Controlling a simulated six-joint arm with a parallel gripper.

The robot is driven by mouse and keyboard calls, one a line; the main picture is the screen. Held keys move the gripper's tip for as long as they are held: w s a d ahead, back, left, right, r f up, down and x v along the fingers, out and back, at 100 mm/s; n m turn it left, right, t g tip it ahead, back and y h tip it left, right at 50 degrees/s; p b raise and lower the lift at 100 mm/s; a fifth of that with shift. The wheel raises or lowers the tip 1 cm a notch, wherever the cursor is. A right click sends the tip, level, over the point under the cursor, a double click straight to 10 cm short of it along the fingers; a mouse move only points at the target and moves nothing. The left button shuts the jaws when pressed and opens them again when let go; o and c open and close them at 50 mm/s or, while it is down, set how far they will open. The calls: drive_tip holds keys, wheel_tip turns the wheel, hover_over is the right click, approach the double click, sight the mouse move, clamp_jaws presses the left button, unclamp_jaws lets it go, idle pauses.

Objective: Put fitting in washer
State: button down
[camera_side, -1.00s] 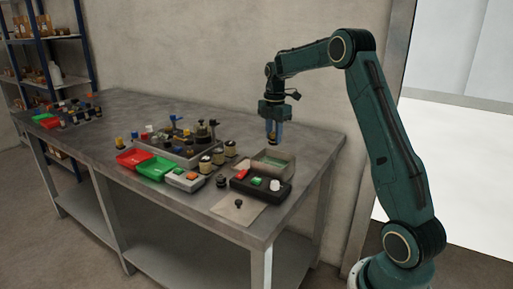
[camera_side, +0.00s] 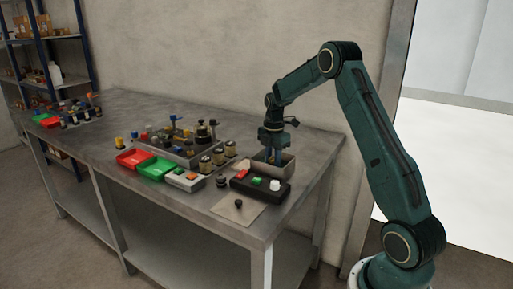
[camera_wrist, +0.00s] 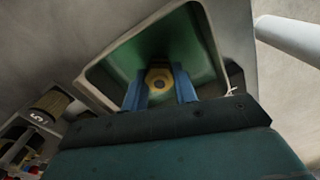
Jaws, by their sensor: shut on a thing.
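The washer (camera_side: 289,168) is an open, light-walled box with a green inside, near the right end of the bench. It fills the upper middle of the wrist view (camera_wrist: 205,40). My gripper (camera_side: 273,158) points down into its opening, with the fingertips inside or just at rim level. In the wrist view the blue fingers (camera_wrist: 160,88) are closed on a brass-yellow hexagonal fitting (camera_wrist: 159,79) with a dark centre. The green floor shows around the fitting. I cannot tell whether the fitting touches the floor.
A black control box (camera_side: 245,188) with red, green and white buttons stands in front of the washer. Several dark and brass parts (camera_side: 205,162) stand left of it. Red (camera_side: 132,158) and green (camera_side: 157,168) trays lie farther left.

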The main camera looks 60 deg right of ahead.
sight(273, 157)
drive_tip(key=shift+f, duration=0.55)
drive_tip(key=shift+f, duration=0.1)
drive_tip(key=c, duration=1.1)
unclamp_jaws()
wheel_tip(273, 157, up, 12)
